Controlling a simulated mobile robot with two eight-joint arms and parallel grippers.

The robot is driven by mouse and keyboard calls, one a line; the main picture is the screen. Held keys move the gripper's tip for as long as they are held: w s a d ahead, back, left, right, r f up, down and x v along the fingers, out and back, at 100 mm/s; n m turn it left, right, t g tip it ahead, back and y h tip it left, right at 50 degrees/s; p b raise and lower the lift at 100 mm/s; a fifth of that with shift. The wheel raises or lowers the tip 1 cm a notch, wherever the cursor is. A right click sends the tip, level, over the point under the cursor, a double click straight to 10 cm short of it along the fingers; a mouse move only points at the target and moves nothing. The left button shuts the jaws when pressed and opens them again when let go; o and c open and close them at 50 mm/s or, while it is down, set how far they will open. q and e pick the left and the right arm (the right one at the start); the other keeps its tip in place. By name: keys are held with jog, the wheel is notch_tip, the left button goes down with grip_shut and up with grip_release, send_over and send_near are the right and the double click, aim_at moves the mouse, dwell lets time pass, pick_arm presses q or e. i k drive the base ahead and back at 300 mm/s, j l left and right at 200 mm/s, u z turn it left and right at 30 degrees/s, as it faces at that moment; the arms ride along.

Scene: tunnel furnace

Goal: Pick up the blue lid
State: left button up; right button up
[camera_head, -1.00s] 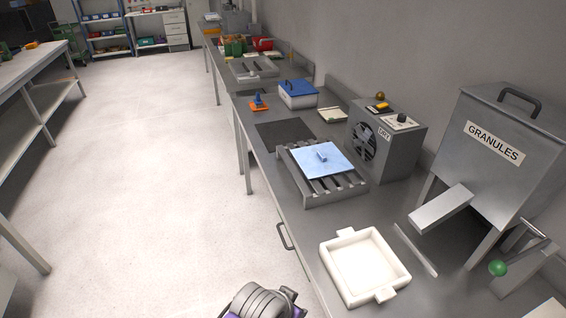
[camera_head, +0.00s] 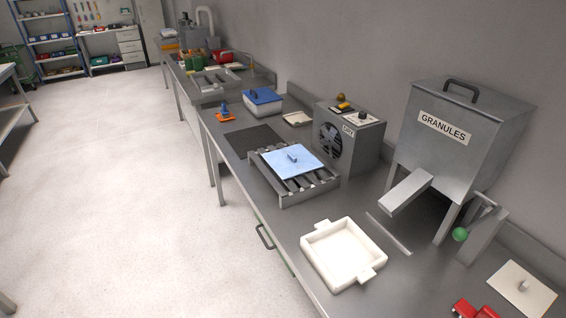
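A light blue square lid (camera_head: 293,161) with a small blue handle lies flat on a grey slatted rack (camera_head: 322,185) on the bench. A white square tray (camera_head: 313,257) with two end tabs stands open and empty, nearer than the rack. Neither of my grippers is in view.
A grey granules hopper (camera_head: 440,135) with a chute and a grey dryer box (camera_head: 350,138) with a fan stand along the wall. A thin rod lies beside the tray. A white plate with a knob (camera_head: 522,287) and red objects (camera_head: 472,309) lie at bottom right. Floor at left is clear.

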aim_at(292, 161)
jog(key=z, duration=2.8)
jog(key=u, duration=2.8)
jog(key=i+j+z, duration=0.3)
jog(key=i+j, duration=0.2)
jog(key=i+j+z, duration=0.3)
jog(key=i+j, duration=0.15)
jog(key=j, duration=0.25)
